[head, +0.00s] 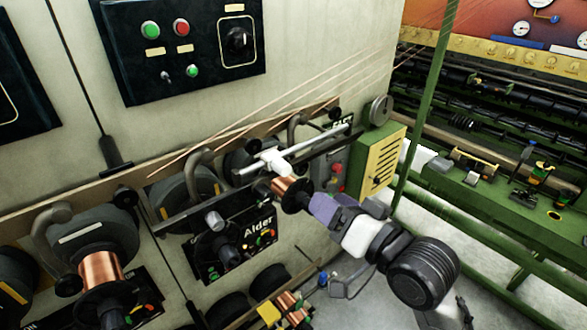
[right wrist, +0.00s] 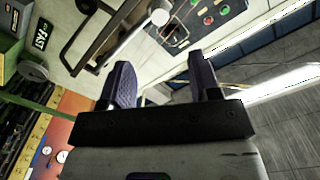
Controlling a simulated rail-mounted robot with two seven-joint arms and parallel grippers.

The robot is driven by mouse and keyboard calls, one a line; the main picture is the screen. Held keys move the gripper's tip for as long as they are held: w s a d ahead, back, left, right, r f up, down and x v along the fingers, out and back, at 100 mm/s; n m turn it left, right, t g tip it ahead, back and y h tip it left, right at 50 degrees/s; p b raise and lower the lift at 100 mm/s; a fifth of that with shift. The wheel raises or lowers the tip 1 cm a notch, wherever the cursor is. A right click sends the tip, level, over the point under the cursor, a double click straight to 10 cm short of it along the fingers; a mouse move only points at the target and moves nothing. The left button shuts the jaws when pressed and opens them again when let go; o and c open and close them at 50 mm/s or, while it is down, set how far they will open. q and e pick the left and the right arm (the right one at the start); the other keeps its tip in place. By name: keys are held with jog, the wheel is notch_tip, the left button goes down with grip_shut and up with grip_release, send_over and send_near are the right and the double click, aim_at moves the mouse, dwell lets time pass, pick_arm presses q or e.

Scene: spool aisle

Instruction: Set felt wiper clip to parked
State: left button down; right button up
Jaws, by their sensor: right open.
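A white block-like piece (head: 275,162) sits on a pale rod in the middle of the head view; it looks like the felt wiper clip, but no label on it can be read. A round white end (right wrist: 160,17) in the right wrist view may be the same piece. My right gripper (head: 318,205) is just below and right of it in the head view, close to a copper spool (head: 290,190). In the right wrist view its jaws (right wrist: 161,65) are apart with nothing held between them. My left gripper is not in view.
The "Alder" panel (head: 258,228) is below the rod. A larger copper spool (head: 100,266) is at lower left. A yellow-fronted green box (head: 378,168) and a green post (head: 425,100) stand to the right. Thin strands cross above the rod. A button panel (head: 180,45) is higher up.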

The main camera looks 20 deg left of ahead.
aim_at(287, 171)
pick_arm(q)
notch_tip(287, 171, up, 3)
jog(key=p, duration=0.2)
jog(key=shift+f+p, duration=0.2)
jog(key=shift+p, duration=0.1)
pick_arm(e)
jog(key=x, duration=1.4)
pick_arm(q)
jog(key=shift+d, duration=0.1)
pick_arm(e)
jog(key=shift+d, duration=0.1)
jog(key=shift+c, duration=0.4)
